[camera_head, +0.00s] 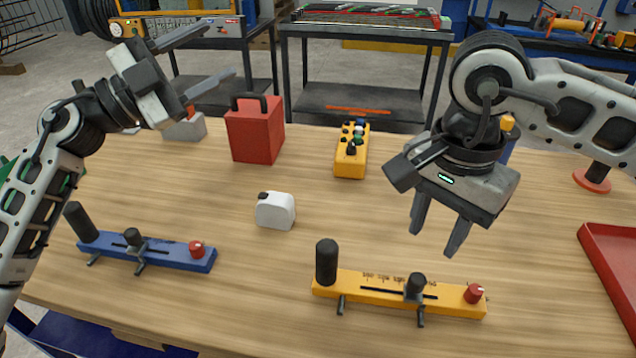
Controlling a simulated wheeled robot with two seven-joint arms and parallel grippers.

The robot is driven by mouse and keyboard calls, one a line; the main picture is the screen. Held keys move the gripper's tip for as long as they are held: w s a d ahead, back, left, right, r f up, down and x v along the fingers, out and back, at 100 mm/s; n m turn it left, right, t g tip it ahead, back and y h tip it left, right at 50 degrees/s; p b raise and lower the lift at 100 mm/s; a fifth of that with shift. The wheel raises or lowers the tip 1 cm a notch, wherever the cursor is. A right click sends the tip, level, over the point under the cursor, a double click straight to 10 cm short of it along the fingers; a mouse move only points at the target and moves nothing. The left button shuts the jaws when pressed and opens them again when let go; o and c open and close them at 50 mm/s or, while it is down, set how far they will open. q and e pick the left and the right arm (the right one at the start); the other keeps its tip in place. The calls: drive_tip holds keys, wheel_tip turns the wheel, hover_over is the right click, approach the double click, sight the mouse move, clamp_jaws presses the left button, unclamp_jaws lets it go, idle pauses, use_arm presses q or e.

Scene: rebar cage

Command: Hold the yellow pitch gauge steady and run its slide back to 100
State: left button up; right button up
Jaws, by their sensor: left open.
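The yellow pitch gauge (448,303) lies on the front of the wooden table, right of centre. A black upright handle (326,262) stands at its left end and a red knob (474,293) sits at its right end. Its slide, with a black knob (415,285), is right of the middle of the slot. The scale marks are too small to read surely. My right gripper (434,240) is open and empty, pointing down above the gauge's right half, apart from it. My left gripper (222,47) is open and empty, raised over the table's far left, away from the gauge.
A similar blue gauge (175,253) lies front left. A white tape measure (275,211) sits between the gauges. A red box (255,132) and a yellow control box (351,151) stand farther back. A red tray (612,262) is at the right edge. Table around the yellow gauge is clear.

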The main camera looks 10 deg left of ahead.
use_arm(q)
drive_tip(key=s+d+m+g+h, duration=0.2)
drive_tip(key=s+d+m+g, duration=0.1)
drive_tip(key=d+m+g, duration=0.55)
drive_tip(key=m+g+y, duration=0.6)
drive_tip(key=m+y, duration=0.2)
hover_over(327, 267)
wheel_tip(327, 267, down, 8)
drive_tip(key=r, duration=0.1)
drive_tip(key=f+n+y, duration=0.1)
drive_tip(key=f+y, duration=0.2)
drive_tip(key=f, duration=0.3)
drive_tip(key=w+f+n+y, duration=0.1)
drive_tip(key=f+y, duration=0.2)
drive_tip(key=f, duration=0.4)
drive_tip(key=f+n+y, duration=0.2)
drive_tip(key=f+y, duration=0.1)
drive_tip(key=f, duration=0.4)
drive_tip(key=shift+w+a+f+y, duration=0.1)
drive_tip(key=shift+w+f+y, duration=0.05)
drive_tip(key=shift+y, duration=0.15)
